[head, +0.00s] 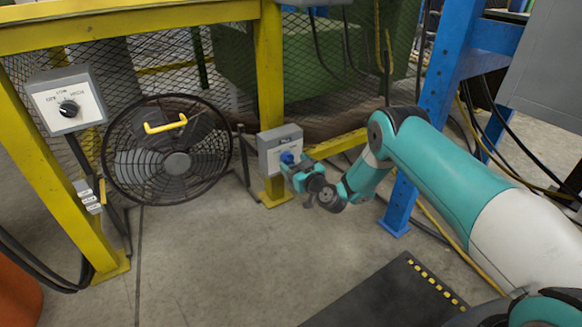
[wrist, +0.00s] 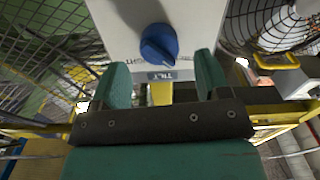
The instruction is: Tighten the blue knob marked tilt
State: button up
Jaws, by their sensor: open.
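A pale pointer mark shows on the knob. The teal fingers of my gripper (wrist: 158,82) are apart, one on each side of the knob in that view, with nothing between them. I cannot tell whether they touch the box. In the head view the knob (head: 287,157) is on the small grey box (head: 281,138) on a yellow post, partly hidden by my gripper (head: 292,168) right at it.
A black floor fan (head: 175,160) with a yellow handle stands left of the box. A grey control box with a black knob (head: 68,108) is at far left. Yellow posts and mesh fence stand behind. A blue post (head: 440,90) is at right. The middle floor is clear.

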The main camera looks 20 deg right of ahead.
jog(key=shift+b+x, duration=0.35)
jog(key=shift+x, duration=0.6)
jog(key=shift+w+a, duration=0.1)
jog(key=shift+w, duration=0.3)
jog(key=c, duration=0.9)
